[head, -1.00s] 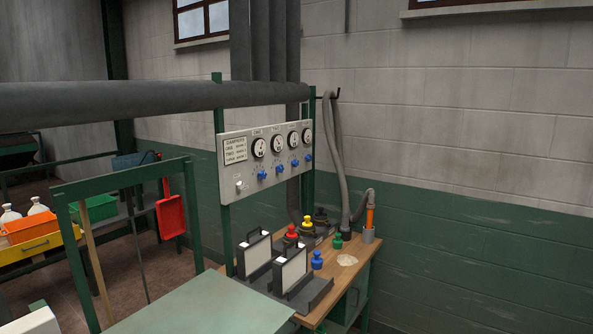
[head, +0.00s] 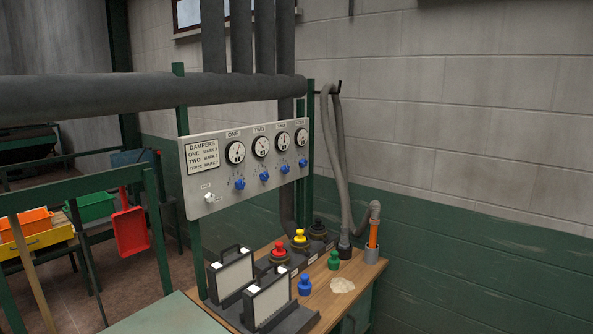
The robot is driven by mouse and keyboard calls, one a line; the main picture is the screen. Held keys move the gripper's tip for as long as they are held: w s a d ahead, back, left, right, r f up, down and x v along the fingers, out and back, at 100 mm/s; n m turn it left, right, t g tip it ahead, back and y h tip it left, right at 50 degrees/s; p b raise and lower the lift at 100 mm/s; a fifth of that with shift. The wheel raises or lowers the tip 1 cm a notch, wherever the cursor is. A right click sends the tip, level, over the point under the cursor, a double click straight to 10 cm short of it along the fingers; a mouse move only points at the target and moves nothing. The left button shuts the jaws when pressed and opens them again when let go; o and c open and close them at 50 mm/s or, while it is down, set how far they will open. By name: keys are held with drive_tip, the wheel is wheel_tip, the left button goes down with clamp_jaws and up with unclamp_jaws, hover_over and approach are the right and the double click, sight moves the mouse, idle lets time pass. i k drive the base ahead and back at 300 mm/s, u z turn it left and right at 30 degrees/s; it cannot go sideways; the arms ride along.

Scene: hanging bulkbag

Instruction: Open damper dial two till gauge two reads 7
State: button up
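A pale grey damper panel (head: 222,200) hangs between green posts in the head view. It carries a row of round gauges with a blue dial under each. Gauge two (head: 261,146), under the label TWO, has a white face; its needle is too small to read. Damper dial two (head: 264,176) is the blue knob below it. Gauge one (head: 235,152) and its blue dial (head: 240,184) are just to the left. A sign (head: 202,156) on the panel lists dampers one, two and three with marks, its numbers hard to read. My gripper is not in view.
A wooden bench (head: 328,292) below the panel holds two framed filters (head: 236,275), red (head: 279,249), yellow, green and blue knobs, and a grey hose (head: 330,150). A green-grey surface (head: 165,315) lies in front. A large grey duct (head: 90,97) runs above.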

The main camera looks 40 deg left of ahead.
sight(264, 175)
drive_tip(key=u, duration=0.05)
drive_tip(key=i, duration=1.3)
drive_tip(key=u, duration=3.05)
